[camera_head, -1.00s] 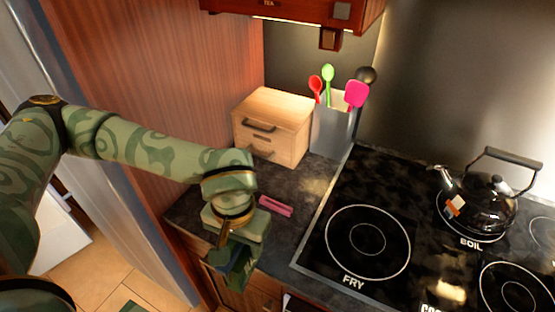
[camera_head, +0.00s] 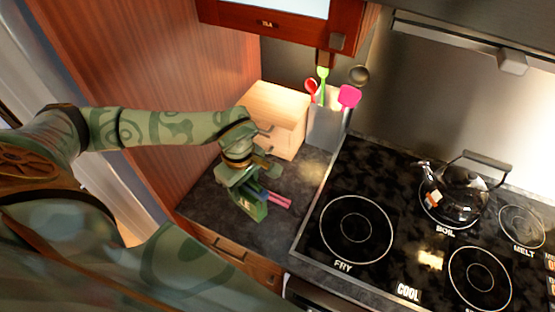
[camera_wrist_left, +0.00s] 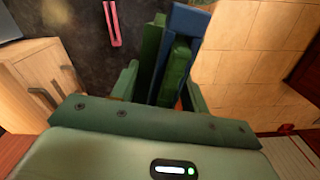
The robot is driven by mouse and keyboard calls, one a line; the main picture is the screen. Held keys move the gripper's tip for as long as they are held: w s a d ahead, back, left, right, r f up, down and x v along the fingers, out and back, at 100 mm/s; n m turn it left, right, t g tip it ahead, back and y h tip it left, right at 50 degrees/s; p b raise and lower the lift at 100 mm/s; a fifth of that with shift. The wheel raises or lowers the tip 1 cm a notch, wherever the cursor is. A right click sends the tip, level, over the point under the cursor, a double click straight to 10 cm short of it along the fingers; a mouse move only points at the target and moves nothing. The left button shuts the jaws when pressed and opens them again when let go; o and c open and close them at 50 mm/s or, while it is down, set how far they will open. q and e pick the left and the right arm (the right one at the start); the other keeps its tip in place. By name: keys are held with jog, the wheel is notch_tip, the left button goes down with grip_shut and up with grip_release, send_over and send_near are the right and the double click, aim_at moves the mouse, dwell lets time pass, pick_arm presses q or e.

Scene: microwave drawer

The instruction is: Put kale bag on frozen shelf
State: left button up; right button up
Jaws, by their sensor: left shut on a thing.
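My left gripper (camera_head: 245,195) is above the dark counter, left of the pink utensil. It is shut on a dark green and blue flat thing, which I take for the kale bag (camera_wrist_left: 185,35); its markings cannot be read here. In the left wrist view the thing stands up between the fingers of the left gripper (camera_wrist_left: 163,85), with its far end over the counter edge and floor. The frozen shelf is not visible in these frames. My right gripper is not in view.
A pink utensil (camera_head: 275,200) lies on the counter (camera_head: 300,185). A light wooden box with drawers (camera_head: 280,115) and a utensil holder (camera_head: 325,130) stand behind. The black stovetop (camera_head: 345,180) with a kettle (camera_head: 455,190) is at right. A tall wooden panel (camera_head: 150,60) is at left.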

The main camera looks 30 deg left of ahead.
pick_arm(q)
jog(key=shift+w+a+n, duration=0.2)
jog(key=shift+w+n, duration=0.35)
jog(key=shift+n, duration=0.25)
jog(key=shift+r+n, duration=0.1)
jog(key=shift+n, duration=0.4)
jog(key=shift+a, duration=0.1)
jog(key=w+a+f+b, duration=0.9)
jog(key=f+b, duration=0.4)
jog(key=b, duration=0.4)
jog(key=shift+w+a+b, duration=0.15)
jog(key=shift+w+b, duration=0.15)
jog(key=shift+w, duration=0.35)
jog(key=o, duration=1.4)
jog(key=shift+f, duration=0.2)
jog(key=shift+c, duration=0.2)
